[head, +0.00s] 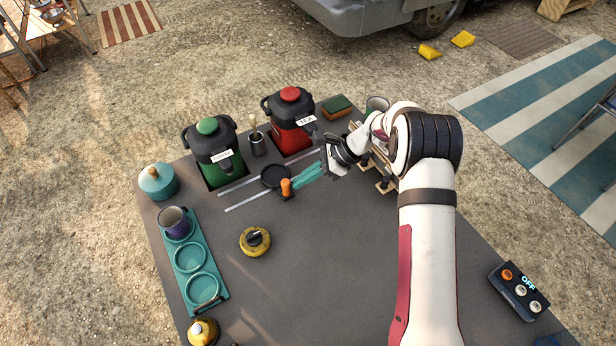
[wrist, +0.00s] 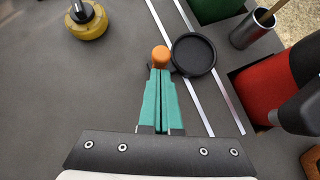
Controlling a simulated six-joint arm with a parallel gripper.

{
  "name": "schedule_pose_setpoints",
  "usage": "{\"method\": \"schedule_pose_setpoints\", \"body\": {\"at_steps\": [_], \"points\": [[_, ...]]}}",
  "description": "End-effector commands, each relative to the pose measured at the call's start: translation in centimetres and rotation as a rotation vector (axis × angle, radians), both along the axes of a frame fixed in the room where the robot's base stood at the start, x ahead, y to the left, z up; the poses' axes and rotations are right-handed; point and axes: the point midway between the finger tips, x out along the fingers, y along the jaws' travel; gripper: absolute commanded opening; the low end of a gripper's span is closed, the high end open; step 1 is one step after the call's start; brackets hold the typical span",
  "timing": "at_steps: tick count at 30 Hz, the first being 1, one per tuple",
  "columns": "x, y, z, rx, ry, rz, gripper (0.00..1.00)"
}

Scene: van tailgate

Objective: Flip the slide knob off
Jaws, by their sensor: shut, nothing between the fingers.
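The orange knob (head: 287,187) stands at the near edge of a round black dish (head: 274,176), between two pale rails (head: 245,201) on the grey table. My gripper (head: 296,184) is shut and empty, its teal fingers pointing left at the knob. In the wrist view the knob (wrist: 160,56) is just beyond the shut fingertips (wrist: 160,71), with the black dish (wrist: 193,54) to its right. I cannot tell whether the fingertips touch the knob. A dark panel (head: 519,291) at the right reads OFF and carries an orange button and pale buttons.
A green flask (head: 214,152) and a red flask (head: 289,118) stand behind the rails. A yellow dial (head: 255,241) is at the near left, beside a teal tray (head: 195,272) with a purple mug (head: 174,221). The table's middle is clear.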

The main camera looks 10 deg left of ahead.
Motion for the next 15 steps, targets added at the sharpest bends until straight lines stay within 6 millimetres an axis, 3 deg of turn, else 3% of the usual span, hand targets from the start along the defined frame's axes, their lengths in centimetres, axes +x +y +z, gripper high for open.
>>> {"method": "schedule_pose_setpoints", "body": {"at_steps": [7,15], "points": [[-0.6,0.7,0.1,0.001,-0.001,0.003,0.00],[-5.6,5.6,0.1,0.001,0.000,0.005,0.00]]}}
